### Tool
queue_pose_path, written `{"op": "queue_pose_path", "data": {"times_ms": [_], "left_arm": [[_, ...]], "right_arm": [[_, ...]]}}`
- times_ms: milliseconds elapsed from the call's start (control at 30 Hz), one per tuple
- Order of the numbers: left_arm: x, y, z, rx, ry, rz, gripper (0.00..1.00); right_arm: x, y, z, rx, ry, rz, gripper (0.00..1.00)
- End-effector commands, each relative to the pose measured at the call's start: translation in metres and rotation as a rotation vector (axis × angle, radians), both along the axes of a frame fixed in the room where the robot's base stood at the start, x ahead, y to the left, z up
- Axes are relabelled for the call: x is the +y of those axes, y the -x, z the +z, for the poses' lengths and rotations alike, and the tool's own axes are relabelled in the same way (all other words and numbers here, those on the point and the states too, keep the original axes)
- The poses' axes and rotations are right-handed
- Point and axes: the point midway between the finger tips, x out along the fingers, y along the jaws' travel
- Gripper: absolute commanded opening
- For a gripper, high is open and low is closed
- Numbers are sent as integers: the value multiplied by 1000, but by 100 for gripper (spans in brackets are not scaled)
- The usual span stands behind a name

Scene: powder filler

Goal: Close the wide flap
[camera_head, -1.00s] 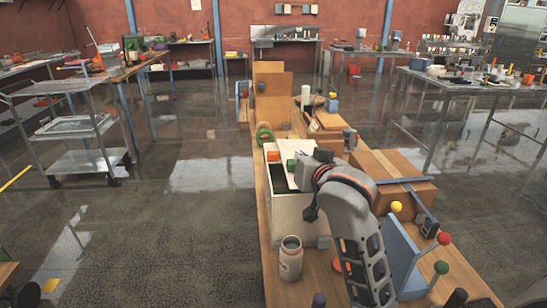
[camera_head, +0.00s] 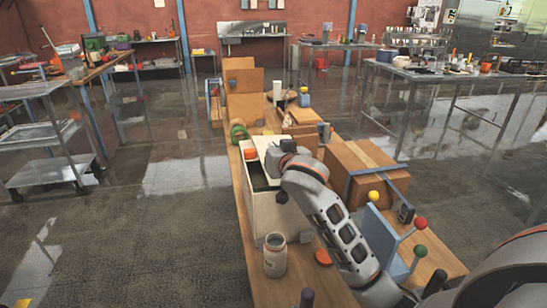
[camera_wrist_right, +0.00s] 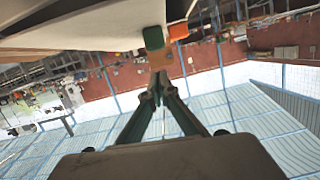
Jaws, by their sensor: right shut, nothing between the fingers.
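The white box (camera_head: 268,215) stands on the wooden bench, with a dark opening in its top. A white flap (camera_head: 263,141) shows at the top of the box, partly hidden by my right wrist. My left gripper is out of view.
A green ring (camera_head: 238,132) and wooden boards (camera_head: 243,95) are behind. Open floor lies left of the bench.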

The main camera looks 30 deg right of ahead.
Motion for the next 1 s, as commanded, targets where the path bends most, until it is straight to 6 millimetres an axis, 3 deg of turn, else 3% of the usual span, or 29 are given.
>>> {"op": "queue_pose_path", "data": {"times_ms": [33,200,667,1000], "left_arm": [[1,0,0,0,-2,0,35],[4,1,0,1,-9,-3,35],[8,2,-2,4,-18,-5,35],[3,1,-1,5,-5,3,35]], "right_arm": [[0,1,-11,6,4,1,0],[1,1,-25,3,1,0,0],[3,1,-31,4,2,1,0],[8,0,-53,33,99,2,0]]}}
